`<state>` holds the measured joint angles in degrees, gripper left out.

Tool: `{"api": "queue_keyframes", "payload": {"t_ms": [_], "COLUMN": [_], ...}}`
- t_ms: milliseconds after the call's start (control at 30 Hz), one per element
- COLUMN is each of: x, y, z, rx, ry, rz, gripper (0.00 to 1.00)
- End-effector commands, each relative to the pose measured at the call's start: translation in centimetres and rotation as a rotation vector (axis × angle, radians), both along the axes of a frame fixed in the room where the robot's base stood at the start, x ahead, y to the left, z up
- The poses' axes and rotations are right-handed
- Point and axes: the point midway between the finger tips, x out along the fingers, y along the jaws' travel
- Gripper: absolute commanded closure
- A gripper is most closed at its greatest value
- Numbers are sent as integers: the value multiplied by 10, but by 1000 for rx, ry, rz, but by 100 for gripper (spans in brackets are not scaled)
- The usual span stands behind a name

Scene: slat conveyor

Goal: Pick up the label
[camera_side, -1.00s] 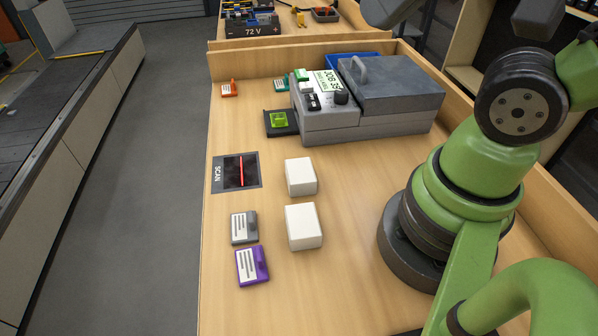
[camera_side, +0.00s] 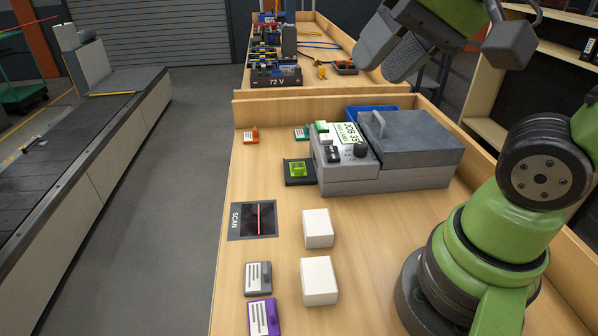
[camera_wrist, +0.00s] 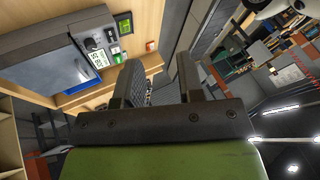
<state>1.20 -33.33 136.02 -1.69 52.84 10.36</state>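Which thing is the label is unclear. A bright green square piece (camera_side: 298,169) sits on a small black pad (camera_side: 290,181) in front of a grey machine (camera_side: 392,172) with a lit "JOB" screen. The green piece also shows in the wrist view (camera_wrist: 124,23), near the machine's screen (camera_wrist: 97,61). My gripper (camera_side: 382,64) is open and empty, high above and behind the machine; its spread fingers fill the wrist view's middle (camera_wrist: 160,70).
Two white boxes (camera_side: 319,280) stand near the bench's middle. A dark scan plate (camera_side: 252,221) with a red line lies at the left edge. A blue bin (camera_side: 370,111) is behind the machine. Raised wooden walls edge the back and right. A conveyor (camera_side: 100,145) runs left.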

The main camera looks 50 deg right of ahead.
Motion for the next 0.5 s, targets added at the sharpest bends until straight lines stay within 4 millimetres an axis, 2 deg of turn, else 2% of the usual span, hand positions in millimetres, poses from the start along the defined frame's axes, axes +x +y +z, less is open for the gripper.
{"api": "queue_keyframes", "payload": {"t_ms": [133, 267, 367, 500], "x": [50, 95, 128, 169], "y": [-13, -27, -40, -60], "z": [0, -13, -31, -69], "rx": [110, 198, 254, 319], "ry": [137, 245, 318, 409], "rz": [-264, -518, -720, -1013], "gripper": [65, 65, 65, 65]}}
